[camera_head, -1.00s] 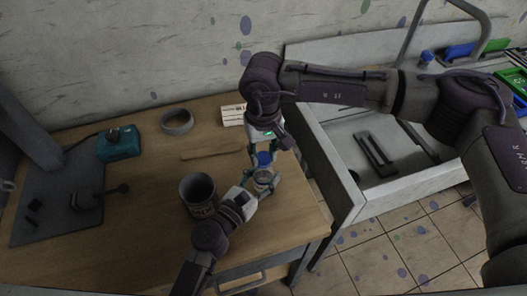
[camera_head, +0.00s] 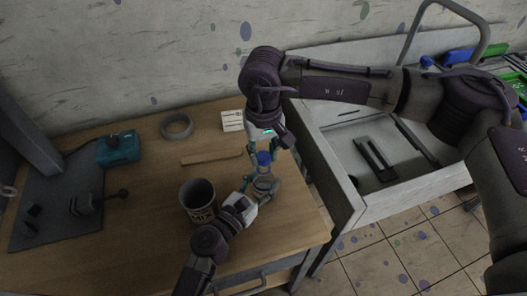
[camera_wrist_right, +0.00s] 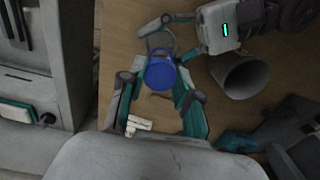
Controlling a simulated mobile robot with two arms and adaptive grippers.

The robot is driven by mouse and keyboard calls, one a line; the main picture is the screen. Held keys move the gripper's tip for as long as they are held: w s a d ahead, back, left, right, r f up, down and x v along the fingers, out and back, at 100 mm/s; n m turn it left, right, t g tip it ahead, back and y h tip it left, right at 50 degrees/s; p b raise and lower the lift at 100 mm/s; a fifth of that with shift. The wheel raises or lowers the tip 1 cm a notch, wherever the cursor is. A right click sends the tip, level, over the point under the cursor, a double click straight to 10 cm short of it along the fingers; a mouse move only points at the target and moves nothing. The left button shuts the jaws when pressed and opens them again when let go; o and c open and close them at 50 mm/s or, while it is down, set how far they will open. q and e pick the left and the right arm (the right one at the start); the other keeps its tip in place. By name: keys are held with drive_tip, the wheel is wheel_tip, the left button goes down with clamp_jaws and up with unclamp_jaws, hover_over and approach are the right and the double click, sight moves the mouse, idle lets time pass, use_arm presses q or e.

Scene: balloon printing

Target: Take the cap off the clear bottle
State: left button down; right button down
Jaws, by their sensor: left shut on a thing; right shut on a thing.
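The clear bottle (camera_head: 264,183) stands upright near the right end of the wooden table, with a blue cap (camera_head: 264,158) at its top. My left gripper (camera_head: 259,187) comes from the lower left and is shut on the bottle's body. My right gripper (camera_head: 263,155) reaches down from above and is shut on the cap. In the right wrist view the blue cap (camera_wrist_right: 161,72) sits between the fingers of my right gripper (camera_wrist_right: 160,80), and the bottle is mostly hidden behind it. I cannot tell whether the cap is still seated on the bottle's neck.
A printed can (camera_head: 198,203) stands left of my left gripper. A grey ring (camera_head: 176,126), a wooden strip (camera_head: 212,158) and a white card (camera_head: 232,120) lie farther back. A teal device (camera_head: 118,150) is at the left. A sink unit (camera_head: 345,205) adjoins the table's right side.

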sight(263, 156)
drive_tip(key=shift+r, duration=2)
use_arm(q)
drive_tip(key=shift+c, duration=1.5)
unclamp_jaws()
